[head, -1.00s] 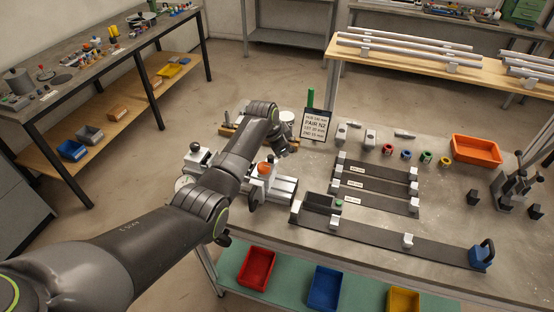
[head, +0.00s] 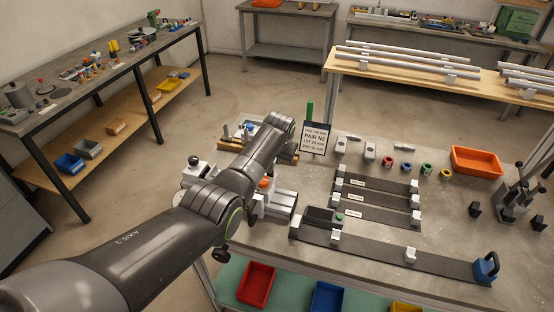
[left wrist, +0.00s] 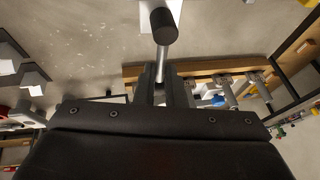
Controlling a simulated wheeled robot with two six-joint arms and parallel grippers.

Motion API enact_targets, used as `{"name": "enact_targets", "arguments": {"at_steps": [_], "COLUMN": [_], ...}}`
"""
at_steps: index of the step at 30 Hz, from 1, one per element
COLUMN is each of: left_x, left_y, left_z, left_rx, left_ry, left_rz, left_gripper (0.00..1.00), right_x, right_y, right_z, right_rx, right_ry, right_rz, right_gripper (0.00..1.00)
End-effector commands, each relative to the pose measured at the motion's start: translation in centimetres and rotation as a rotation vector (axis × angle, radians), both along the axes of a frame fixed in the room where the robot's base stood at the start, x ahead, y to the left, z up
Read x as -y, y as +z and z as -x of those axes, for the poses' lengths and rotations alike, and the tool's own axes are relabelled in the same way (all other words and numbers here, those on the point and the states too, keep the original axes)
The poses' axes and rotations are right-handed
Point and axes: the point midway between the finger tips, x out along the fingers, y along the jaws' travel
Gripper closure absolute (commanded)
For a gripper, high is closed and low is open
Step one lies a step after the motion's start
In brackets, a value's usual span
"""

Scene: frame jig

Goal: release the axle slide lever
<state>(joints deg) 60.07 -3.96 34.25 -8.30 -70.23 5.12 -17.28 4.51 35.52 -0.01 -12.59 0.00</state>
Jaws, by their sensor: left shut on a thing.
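A metal rod with a dark round knob (left wrist: 163,27) shows in the left wrist view; it looks like the axle slide lever. My left gripper (left wrist: 162,78) is shut on the rod below the knob, its two dark fingers one on each side. In the head view the grey slide fixture (head: 280,203) stands at the table's left end, with an orange knob (head: 265,183) partly covered by my left arm. My left arm also hides the left fingers and the lever there. My right gripper is in neither view.
A wooden rack (left wrist: 205,68) with tools lies behind the fixture. A sign (head: 315,138) stands to the right of my arm. Dark rails (head: 395,250), coloured rings and an orange tray (head: 476,162) occupy the table further right. Colored bins (head: 256,284) sit on the shelf below.

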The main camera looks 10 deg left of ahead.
Motion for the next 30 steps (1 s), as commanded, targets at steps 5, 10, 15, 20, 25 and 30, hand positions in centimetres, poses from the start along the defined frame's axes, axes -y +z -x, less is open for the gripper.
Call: {"name": "enact_targets", "arguments": {"at_steps": [5,10,15,20,25,30], "left_x": [-0.17,-0.22,-0.26,-0.27,-0.28,-0.26], "left_y": [0.05,0.07,0.09,0.09,0.07,0.04], "left_z": [-0.11,-0.12,-0.12,-0.13,-0.11,-0.09], "left_rx": [0.003,0.002,0.002,0.002,0.002,0.000], "left_ry": [0.047,0.064,0.067,0.067,0.066,0.065], "left_rz": [0.000,0.001,0.001,0.001,0.000,0.000], "left_gripper": [1.00,1.00,1.00,1.00,0.71,0.68], "right_x": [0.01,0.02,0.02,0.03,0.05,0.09], "right_y": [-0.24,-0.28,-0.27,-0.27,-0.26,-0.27], "right_z": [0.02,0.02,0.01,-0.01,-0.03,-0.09], "right_rx": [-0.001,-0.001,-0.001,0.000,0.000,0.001], "right_ry": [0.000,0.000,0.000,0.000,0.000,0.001], "right_rz": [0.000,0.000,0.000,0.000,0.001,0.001], "right_gripper": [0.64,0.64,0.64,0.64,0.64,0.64]}}
